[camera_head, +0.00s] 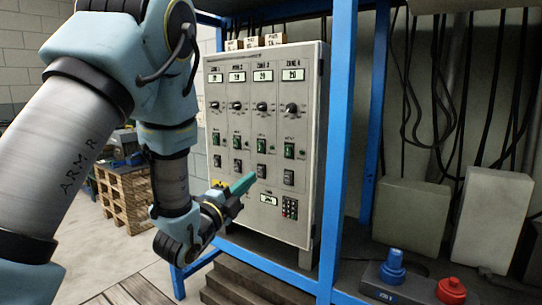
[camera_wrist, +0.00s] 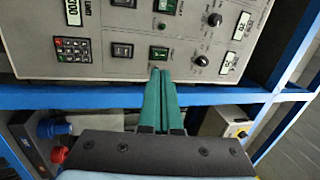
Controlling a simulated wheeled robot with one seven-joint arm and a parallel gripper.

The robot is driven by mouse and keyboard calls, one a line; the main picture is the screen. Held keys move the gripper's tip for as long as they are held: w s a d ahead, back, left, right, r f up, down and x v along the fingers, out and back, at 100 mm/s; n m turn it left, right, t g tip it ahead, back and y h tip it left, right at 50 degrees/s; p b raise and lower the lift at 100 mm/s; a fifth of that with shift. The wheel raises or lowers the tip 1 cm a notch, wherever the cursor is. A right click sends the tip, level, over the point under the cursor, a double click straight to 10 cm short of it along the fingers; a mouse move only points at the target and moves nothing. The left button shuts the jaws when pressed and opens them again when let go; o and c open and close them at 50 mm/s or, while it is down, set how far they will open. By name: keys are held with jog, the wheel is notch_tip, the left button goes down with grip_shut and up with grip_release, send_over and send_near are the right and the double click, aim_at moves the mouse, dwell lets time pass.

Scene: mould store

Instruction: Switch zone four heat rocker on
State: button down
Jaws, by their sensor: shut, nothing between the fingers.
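The grey control cabinet (camera_head: 276,220) has columns of a display, a knob, a green rocker and a black rocker. The zone four column is the rightmost; its green rocker (camera_head: 289,151) is in plain sight, with the black rocker (camera_head: 288,177) below it. Its rocker position is too small to tell. My gripper (camera_head: 250,179) has green fingers, shut and empty, in front of the panel, left of and below that green rocker in the head view. In the wrist view the fingertips (camera_wrist: 160,71) lie just below the same rocker (camera_wrist: 158,53). I cannot tell whether they touch the panel.
A keypad (camera_head: 290,208) sits low on the panel, and the zone four knob (camera_head: 290,109) is above the rocker. A blue frame post (camera_head: 339,150) stands right of the cabinet. Blue (camera_head: 393,267) and red (camera_head: 451,290) buttons are at lower right.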

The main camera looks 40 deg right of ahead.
jog(key=shift+s+d+r+m+g+h, duration=0.25)
jog(key=shift+s+d+m+g+h, duration=0.3)
jog(key=shift+s+m, duration=0.25)
jog(key=p, duration=0.5)
send_near(289, 147)
jog(key=x, duration=0.5)
jog(key=shift+x, duration=0.95)
jog(key=shift+d+r+y, duration=0.15)
jog(key=shift+r+y, duration=0.05)
jog(key=shift+y, duration=0.05)
jog(key=shift+f, duration=0.15)
